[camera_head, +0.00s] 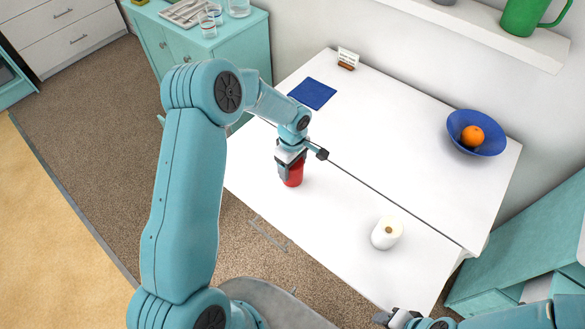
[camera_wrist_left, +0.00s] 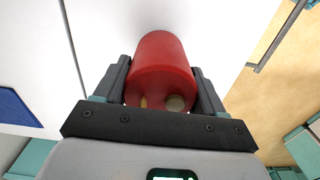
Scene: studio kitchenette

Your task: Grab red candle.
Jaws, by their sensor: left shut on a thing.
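The red candle (camera_head: 294,177) is a short red cylinder on the front part of the white table, near its left front edge. My left gripper (camera_head: 290,160) comes down over it from above. In the left wrist view, the candle (camera_wrist_left: 162,62) sits between the two dark fingers of that gripper (camera_wrist_left: 161,88), which are shut on it from both sides. I cannot tell whether its base still touches the table. My right gripper (camera_head: 395,318) is partly in view at the bottom edge, away from the candle; its finger gap is unclear.
The white table (camera_head: 400,150) has a dark seam across it. A white roll-like cylinder (camera_head: 385,234) stands at front right. A blue bowl (camera_head: 492,147) holds an orange (camera_head: 472,136). A blue square (camera_head: 312,93) and a small sign (camera_head: 347,58) are at back left. The middle is clear.

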